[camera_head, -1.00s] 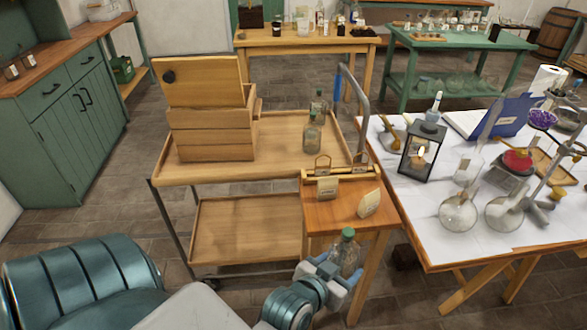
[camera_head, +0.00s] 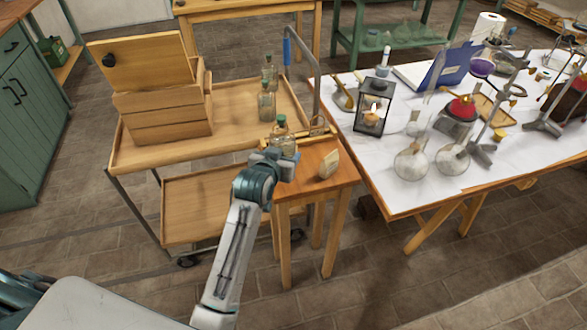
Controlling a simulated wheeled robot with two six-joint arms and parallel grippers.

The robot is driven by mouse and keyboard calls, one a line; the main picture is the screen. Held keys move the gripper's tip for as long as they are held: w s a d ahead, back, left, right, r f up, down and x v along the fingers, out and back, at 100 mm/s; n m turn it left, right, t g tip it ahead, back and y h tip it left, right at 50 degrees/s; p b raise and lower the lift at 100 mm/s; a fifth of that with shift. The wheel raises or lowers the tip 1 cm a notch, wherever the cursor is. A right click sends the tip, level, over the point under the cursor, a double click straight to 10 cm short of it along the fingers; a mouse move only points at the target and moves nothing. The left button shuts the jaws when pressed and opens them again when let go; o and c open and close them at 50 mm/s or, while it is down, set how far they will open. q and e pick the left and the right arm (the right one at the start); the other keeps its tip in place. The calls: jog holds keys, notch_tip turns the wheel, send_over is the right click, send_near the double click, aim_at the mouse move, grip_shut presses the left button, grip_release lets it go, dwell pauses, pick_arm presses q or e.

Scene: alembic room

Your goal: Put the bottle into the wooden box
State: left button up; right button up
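The wooden box (camera_head: 168,110) stands on the wooden trolley's top tray (camera_head: 230,133), its knobbed lid (camera_head: 140,62) tipped up. The inside of the box is hidden from here. The glass bottle with a green cap (camera_head: 281,133) is upright in my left gripper (camera_head: 276,155), whose fingers are closed around its lower part. The bottle appears over the back left of the small side table, right of the box and apart from it. My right gripper is not in view.
Two other bottles, one nearer (camera_head: 266,107) and one farther (camera_head: 269,72), stand on the tray between box and held bottle. The trolley's metal handle (camera_head: 316,85) rises behind. A lantern (camera_head: 373,110) and glassware crowd the white-topped table.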

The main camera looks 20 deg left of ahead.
pick_arm(q)
jog(key=shift+f, duration=3.4)
jog(key=shift+f, duration=0.15)
jog(key=o, duration=1.2)
jog(key=shift+o, duration=0.2)
jog(key=v, duration=1.2)
jog(key=shift+b, duration=0.3)
jog(key=shift+s, duration=0.1)
